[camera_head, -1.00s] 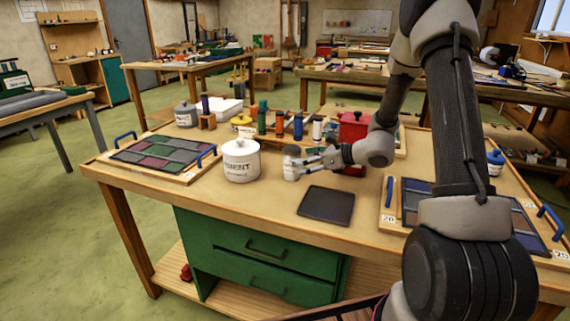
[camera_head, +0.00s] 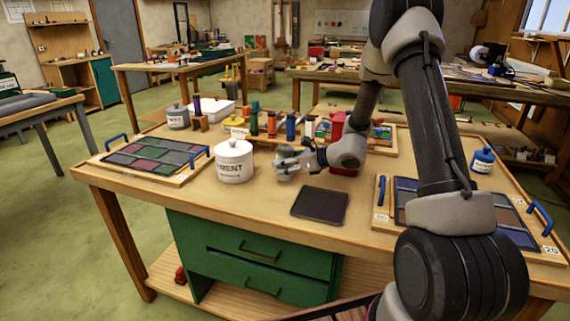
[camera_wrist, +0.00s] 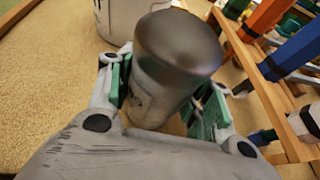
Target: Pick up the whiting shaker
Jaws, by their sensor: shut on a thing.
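The whiting shaker, a small pale cylinder with a grey domed top, shows in the wrist view (camera_wrist: 178,45) between my green finger pads. In the head view the shaker (camera_head: 285,156) is at the middle of the bench, just right of the white cement pot (camera_head: 234,163). My gripper (camera_head: 288,164) reaches in from the right and is shut on the shaker's body, below the domed top; it also shows in the wrist view (camera_wrist: 165,98). The shaker looks upright. Its base is hidden, so I cannot tell whether it touches the bench. Its label is mostly hidden.
A dark square pad (camera_head: 320,205) lies in front of the gripper. A wooden rack with several coloured bottles (camera_head: 291,127) and a red container (camera_head: 337,125) stand behind.

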